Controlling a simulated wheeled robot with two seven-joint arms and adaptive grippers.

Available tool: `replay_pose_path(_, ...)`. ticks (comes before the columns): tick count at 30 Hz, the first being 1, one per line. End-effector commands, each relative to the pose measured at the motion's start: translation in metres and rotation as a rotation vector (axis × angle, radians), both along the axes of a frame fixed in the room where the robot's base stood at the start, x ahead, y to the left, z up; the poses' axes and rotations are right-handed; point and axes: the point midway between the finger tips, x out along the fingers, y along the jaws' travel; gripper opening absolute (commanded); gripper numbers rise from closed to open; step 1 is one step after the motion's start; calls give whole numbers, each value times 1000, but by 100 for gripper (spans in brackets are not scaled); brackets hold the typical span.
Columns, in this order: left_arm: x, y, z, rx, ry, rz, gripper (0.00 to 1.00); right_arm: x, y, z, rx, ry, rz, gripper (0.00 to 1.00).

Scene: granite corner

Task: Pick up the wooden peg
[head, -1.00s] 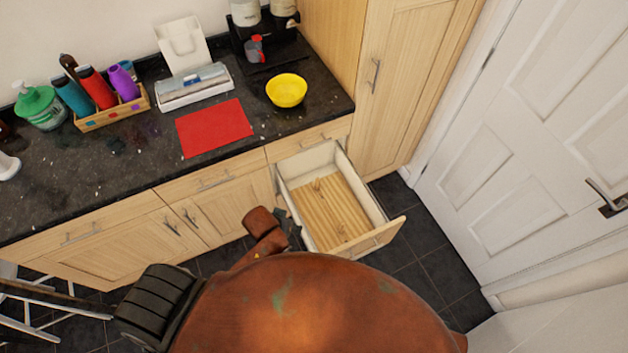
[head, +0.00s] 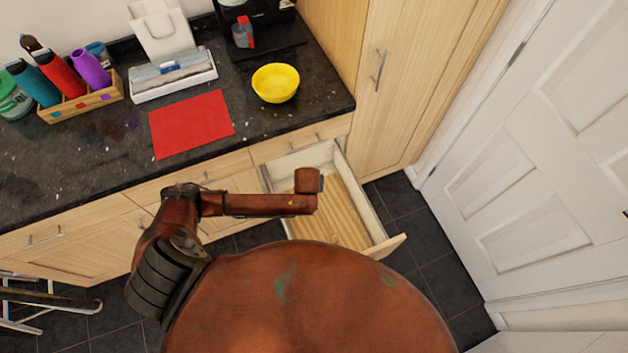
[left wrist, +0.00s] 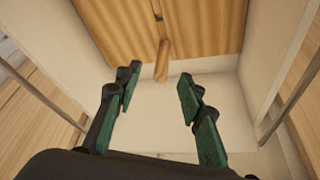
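The wooden peg (left wrist: 162,60) shows in the left wrist view as a short brown stick. It lies in the open drawer (head: 376,205), on the ridged wooden bottom near one wall. In the head view my left arm hides it. My left gripper (left wrist: 160,85) is open and empty, with its green-padded fingers spread. The near end of the peg lies ahead of the gap between the fingertips, apart from them. In the head view my left wrist is over the drawer, and the fingers are hidden. My right gripper is in neither view.
The drawer walls stand on both sides of my gripper. The dark counter above holds a red mat (head: 192,124), a yellow bowl (head: 275,83) and a wooden bottle box (head: 84,108). A tall cupboard (head: 400,80) and a white door (head: 560,140) stand to the right.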

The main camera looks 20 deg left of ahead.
Motion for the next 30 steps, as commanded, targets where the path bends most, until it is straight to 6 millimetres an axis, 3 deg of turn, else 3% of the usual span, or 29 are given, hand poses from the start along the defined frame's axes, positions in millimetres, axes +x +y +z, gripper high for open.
replay_pose_path(9, 9, 22, -27, 11, -3, 47, 36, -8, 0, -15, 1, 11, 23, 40)
replay_pose_path(21, 26, 26, -74, 10, -4, 46, 36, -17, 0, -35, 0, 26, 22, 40)
replay_pose_path(30, 28, 25, -75, 8, -5, 44, 36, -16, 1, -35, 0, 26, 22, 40)
